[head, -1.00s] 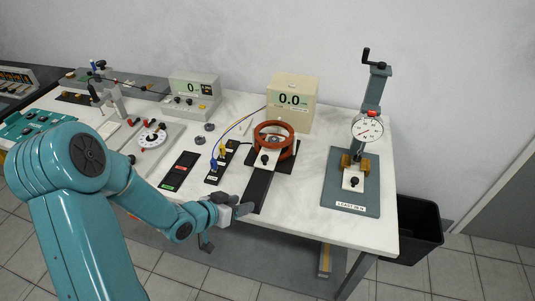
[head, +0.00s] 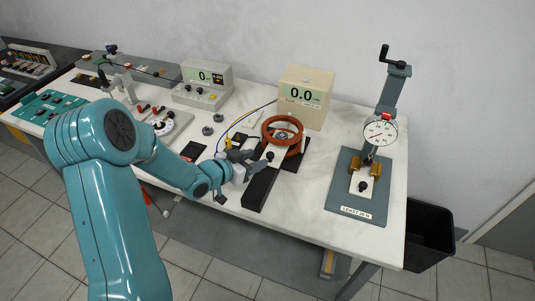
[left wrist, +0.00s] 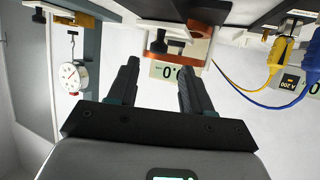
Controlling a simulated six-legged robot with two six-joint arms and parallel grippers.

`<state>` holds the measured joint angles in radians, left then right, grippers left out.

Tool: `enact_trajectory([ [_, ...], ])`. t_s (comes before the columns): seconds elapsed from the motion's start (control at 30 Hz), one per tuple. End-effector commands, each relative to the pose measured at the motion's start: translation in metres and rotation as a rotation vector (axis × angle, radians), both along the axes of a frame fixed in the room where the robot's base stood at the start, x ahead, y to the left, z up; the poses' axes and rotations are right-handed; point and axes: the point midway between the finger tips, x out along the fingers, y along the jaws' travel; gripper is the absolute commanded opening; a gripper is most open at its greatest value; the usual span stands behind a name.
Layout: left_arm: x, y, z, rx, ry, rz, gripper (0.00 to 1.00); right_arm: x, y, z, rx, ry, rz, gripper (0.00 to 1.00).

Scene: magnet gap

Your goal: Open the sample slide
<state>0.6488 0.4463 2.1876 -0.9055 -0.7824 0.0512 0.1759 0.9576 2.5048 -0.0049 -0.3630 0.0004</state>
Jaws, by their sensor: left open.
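The sample slide is a pale plate with a black knob (head: 270,156), on a black track (head: 260,187) that runs toward the table's front edge. The plate reaches under the copper-coloured magnet ring (head: 282,131). My left gripper (head: 257,162) is open and empty, with its fingertips close to the knob. In the left wrist view, the picture is upside down; the knob (left wrist: 158,42) shows just beyond the gap between the two fingers (left wrist: 158,70), beside the ring (left wrist: 200,47). I cannot tell whether a finger touches the knob. My right gripper is not in view.
A cream meter (head: 305,97) reading 0.0 stands behind the ring. A dial-gauge stand (head: 398,90) with its own knobbed plate is at the right. Blue and yellow leads run behind my left gripper. White table top is bare between the track and the stand.

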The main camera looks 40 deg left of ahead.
Motion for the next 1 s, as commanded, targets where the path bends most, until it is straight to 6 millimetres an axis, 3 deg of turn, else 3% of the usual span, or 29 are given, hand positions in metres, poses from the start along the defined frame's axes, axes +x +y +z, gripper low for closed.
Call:
enact_trajectory([
  [0.1,0.025,-0.006,-0.009,-0.002,0.002,-0.003,0.50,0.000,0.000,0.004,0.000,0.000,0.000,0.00],
  [0.3,0.050,-0.010,-0.020,-0.001,0.001,-0.003,0.50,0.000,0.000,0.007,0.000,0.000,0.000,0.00],
  [0.67,0.058,-0.011,-0.023,0.000,0.001,-0.001,0.50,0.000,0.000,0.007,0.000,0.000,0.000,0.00],
  [0.77,0.058,-0.011,-0.023,0.000,0.001,-0.001,0.24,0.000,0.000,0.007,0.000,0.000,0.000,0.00],
  [0.83,0.058,-0.011,-0.023,-0.001,0.001,-0.001,0.01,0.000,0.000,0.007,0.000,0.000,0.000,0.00],
  [1.0,0.058,-0.011,-0.023,-0.001,0.001,-0.001,0.00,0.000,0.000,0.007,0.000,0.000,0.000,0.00],
])
